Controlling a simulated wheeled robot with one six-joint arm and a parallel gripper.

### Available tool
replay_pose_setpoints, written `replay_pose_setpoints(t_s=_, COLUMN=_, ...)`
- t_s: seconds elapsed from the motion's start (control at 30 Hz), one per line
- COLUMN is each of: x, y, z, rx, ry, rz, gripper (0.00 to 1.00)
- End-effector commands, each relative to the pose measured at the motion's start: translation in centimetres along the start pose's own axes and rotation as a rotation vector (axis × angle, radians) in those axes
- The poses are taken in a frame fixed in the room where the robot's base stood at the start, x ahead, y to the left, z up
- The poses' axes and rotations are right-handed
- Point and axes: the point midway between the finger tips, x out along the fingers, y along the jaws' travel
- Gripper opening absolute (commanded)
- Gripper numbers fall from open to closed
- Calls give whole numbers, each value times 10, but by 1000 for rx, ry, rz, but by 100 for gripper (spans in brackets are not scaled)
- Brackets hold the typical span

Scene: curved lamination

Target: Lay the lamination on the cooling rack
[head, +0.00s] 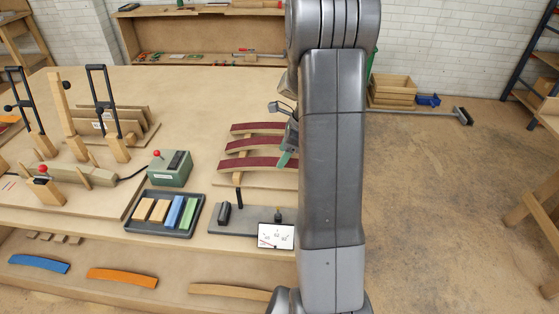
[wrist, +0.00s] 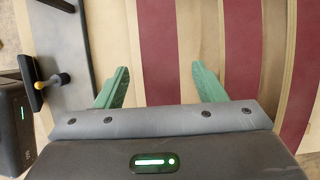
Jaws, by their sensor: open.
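Several long curved strips with dark red tops and pale wood sides (head: 252,145) lie one behind another on a wooden board at the right of the bench. I cannot tell which of them are rack bars and which, if any, is the lamination. My gripper (head: 285,158) is at their right ends in the head view, partly hidden by my arm. In the wrist view my gripper (wrist: 160,66) has its two green fingers spread wide, with nothing between them. A dark red strip (wrist: 156,35) runs below the gap, and another dark red strip (wrist: 243,40) is to its right.
A green box (head: 170,168) and a dark tray (head: 190,227) of coloured blocks stand left of the strips. Tall clamp levers (head: 105,95) stand at left. Blue (head: 39,264) and orange (head: 122,277) curved pieces lie on the lower shelf.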

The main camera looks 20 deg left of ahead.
Motion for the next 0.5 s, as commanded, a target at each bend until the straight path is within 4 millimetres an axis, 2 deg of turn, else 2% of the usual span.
replay_pose_setpoints(t_s=0.03, x=-13, y=-1, z=0, rx=0, ry=-1, rz=-6, gripper=63)
replay_pose_setpoints(t_s=0.2, x=-49, y=-1, z=0, rx=1, ry=0, rz=-5, gripper=63)
replay_pose_setpoints(t_s=0.33, x=-68, y=-1, z=0, rx=0, ry=-1, rz=-3, gripper=63)
replay_pose_setpoints(t_s=0.5, x=-80, y=0, z=0, rx=1, ry=0, rz=-2, gripper=63)
